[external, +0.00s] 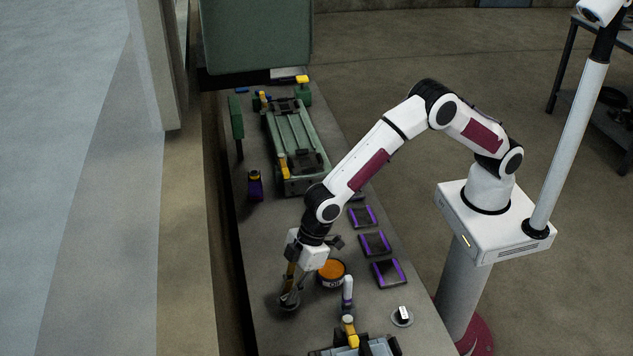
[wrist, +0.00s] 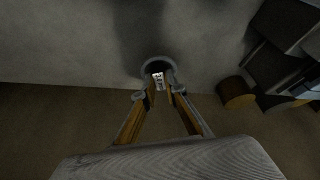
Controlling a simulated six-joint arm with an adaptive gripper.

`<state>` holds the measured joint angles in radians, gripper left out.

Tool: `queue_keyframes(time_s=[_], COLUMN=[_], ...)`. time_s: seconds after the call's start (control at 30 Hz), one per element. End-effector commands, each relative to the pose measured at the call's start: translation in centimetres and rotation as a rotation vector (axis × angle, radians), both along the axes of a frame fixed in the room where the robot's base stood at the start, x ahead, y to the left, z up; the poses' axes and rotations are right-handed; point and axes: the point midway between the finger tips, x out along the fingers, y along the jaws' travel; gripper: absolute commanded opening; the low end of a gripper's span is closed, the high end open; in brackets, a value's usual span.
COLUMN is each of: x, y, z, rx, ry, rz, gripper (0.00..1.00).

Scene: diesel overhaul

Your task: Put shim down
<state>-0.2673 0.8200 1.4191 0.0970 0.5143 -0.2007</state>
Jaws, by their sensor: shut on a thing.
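My gripper (external: 290,293) points down over the near part of the bench, left of the orange-topped tin. It is shut on the shim (external: 289,303), a dark grey round piece at the fingertips. In the wrist view the shim (wrist: 159,63) shows as a grey ring with a black-and-white label piece at its middle, between the two yellow-brown fingers of my gripper (wrist: 161,96). The shim is at or just above the bench top; I cannot tell whether it touches. The fingers hide part of it.
The orange-topped tin (external: 331,272) stands close right of my gripper. A grey disc with a block (external: 402,316) lies at the right edge. Purple-edged trays (external: 388,273) line the right side. The bench (external: 262,240) is clear behind my gripper.

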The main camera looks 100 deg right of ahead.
Motion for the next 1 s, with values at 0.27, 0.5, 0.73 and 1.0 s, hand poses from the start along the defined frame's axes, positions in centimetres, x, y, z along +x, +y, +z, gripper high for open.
queue_keyframes(time_s=[0.27,0.5,0.73,1.0], x=[0.0,0.0,0.0,0.0], y=[0.0,0.0,0.0,0.0], z=[-2.7,-3.1,-3.3,-3.4], rx=[0.000,0.001,0.000,0.000], ry=[0.000,-0.001,0.000,0.000], rz=[-0.001,-0.001,0.000,0.000], gripper=[0.00,0.00,0.00,0.28])
